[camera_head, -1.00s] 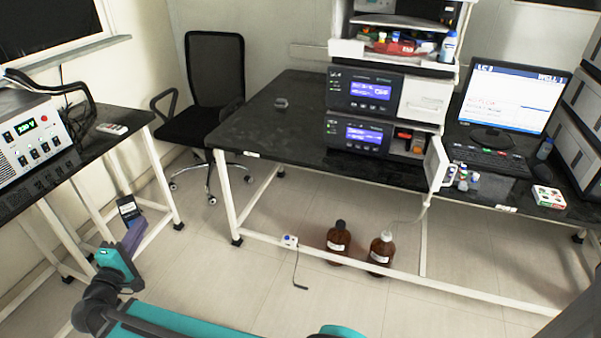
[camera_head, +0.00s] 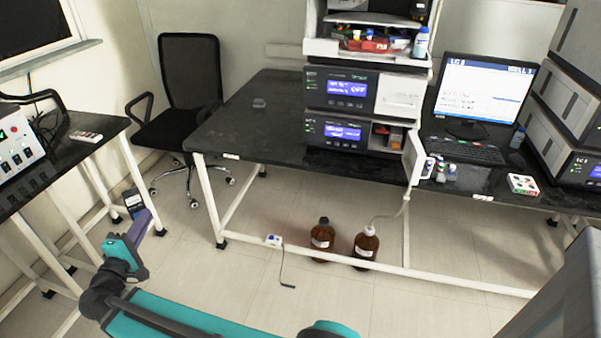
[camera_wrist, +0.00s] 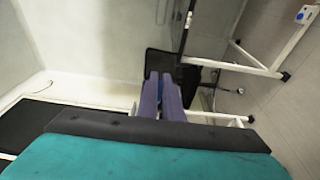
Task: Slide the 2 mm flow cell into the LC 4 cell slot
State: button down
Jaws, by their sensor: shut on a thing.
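My gripper (camera_head: 141,214) has purple fingers on a teal wrist, at the lower left of the head view. It is shut on a small dark block with a pale label (camera_head: 133,200), which looks like the flow cell; its label is too small to read. The block sticks out beyond the fingertips, in the air over the floor. In the wrist view the purple fingers (camera_wrist: 161,92) reach toward a dark shape at their tips. An instrument stack with an open bay (camera_head: 381,134) stands on the far bench. I cannot tell which slot belongs to LC 4.
The black bench (camera_head: 270,110) carries a monitor (camera_head: 484,92) reading LC 3, seemingly, and a keyboard. Another stack (camera_head: 550,115) stands at right. Brown bottles (camera_head: 322,236) are on the floor beneath. A chair (camera_head: 190,90) and a left bench (camera_head: 70,155) flank open floor.

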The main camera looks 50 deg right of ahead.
jog(key=s+d+m+g+h+p, duration=0.1)
jog(key=s+d+m+g, duration=0.2)
jog(key=d, duration=0.9)
jog(key=s+d+g+h+p, duration=0.1)
jog(key=s+d+g+p, duration=0.1)
jog(key=s+d, duration=0.65)
jog(key=s+d+m+g+h+p, duration=0.1)
jog(key=d+m+g, duration=0.15)
jog(key=d, duration=1.15)
jog(key=s+d+m+g+p, duration=0.1)
jog(key=s+d+g, duration=0.1)
jog(key=s+d, duration=0.5)
jog(key=s+d+f+m+g+p, duration=0.1)
jog(key=s+d+m+g, duration=0.1)
jog(key=s+d, duration=0.5)
jog(key=s+d+m+g+y+p, duration=0.1)
jog(key=s+d+g, duration=0.3)
jog(key=s, duration=1.2)
jog(key=d+m+p, duration=0.1)
jog(key=d, duration=0.2)
jog(key=shift+s+d+f, duration=0.3)
jog(key=shift+f, duration=0.05)
jog(key=shift+w+d+f+b, duration=0.2)
jog(key=shift+d+b, duration=0.5)
jog(key=shift+b, duration=2.6)
jog(key=shift+w+d+r+b, duration=0.1)
jog(key=shift+w+d+b, duration=0.3)
jog(key=shift+b, duration=3.55)
